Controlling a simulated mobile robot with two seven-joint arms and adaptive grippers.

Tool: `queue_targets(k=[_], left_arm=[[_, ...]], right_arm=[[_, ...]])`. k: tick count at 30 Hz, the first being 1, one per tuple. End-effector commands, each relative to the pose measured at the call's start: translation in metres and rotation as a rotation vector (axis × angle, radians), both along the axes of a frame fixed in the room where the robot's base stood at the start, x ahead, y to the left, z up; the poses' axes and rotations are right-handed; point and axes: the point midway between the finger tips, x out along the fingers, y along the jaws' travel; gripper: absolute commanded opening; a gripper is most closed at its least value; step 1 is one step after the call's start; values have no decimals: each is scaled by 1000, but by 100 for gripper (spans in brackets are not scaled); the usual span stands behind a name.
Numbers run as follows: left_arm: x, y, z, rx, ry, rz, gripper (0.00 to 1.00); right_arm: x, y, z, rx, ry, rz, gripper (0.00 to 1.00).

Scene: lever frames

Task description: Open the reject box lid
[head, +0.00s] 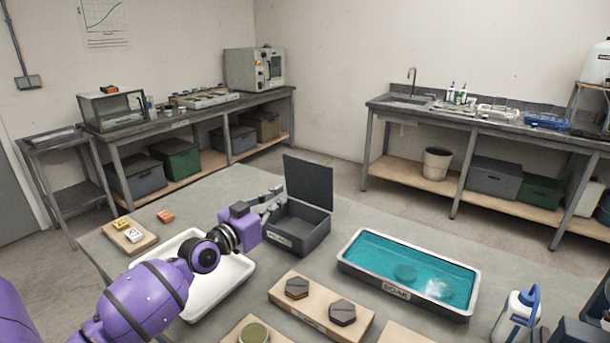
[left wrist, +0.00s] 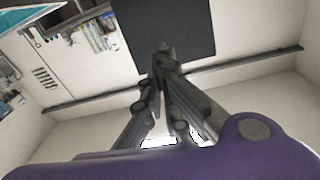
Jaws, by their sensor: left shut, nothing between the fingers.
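The dark grey reject box (head: 310,238) stands on the table near the middle of the head view, with a small label on its front. Its lid (head: 308,182) is raised and stands about upright at the back, so the inside shows. My left gripper (head: 278,191) is shut and empty, at the box's left side near the raised lid's left edge. In the left wrist view the closed fingertips (left wrist: 163,48) lie in front of the dark lid (left wrist: 172,22). I cannot tell whether they touch it. My right gripper does not show.
A white tray (head: 232,278) lies under my left arm. A SOAK tray of teal liquid (head: 345,257) is right of the box. A wooden block with two hexagonal pieces (head: 314,318) is in front. A wooden board with small tiles (head: 122,237) is at left.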

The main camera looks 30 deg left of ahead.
Motion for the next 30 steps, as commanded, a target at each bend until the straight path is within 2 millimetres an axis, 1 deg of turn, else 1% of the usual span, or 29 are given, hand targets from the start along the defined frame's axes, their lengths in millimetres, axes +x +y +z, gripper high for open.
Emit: queue_targets(k=[1, 3, 5, 8, 11, 15, 22, 27, 30], left_arm=[[-11, 7, 1, -38, -20, 15, 0], [-19, 13, 7, -76, -45, 27, 0], [-21, 16, 11, -93, -58, 33, 0], [-14, 16, 14, -100, -64, 35, 0], [1, 15, 17, -98, -65, 35, 0], [31, 12, 20, -98, -63, 35, 0], [79, 8, 21, -95, -60, 35, 0], [103, 6, 23, -94, -58, 35, 0], [111, 6, 24, -95, -58, 35, 0]], right_arm=[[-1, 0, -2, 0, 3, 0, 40], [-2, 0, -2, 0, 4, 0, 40], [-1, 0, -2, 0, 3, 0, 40], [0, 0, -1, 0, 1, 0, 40], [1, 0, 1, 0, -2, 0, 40], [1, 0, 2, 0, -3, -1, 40], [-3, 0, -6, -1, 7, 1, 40], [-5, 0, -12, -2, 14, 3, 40], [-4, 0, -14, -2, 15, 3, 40]])
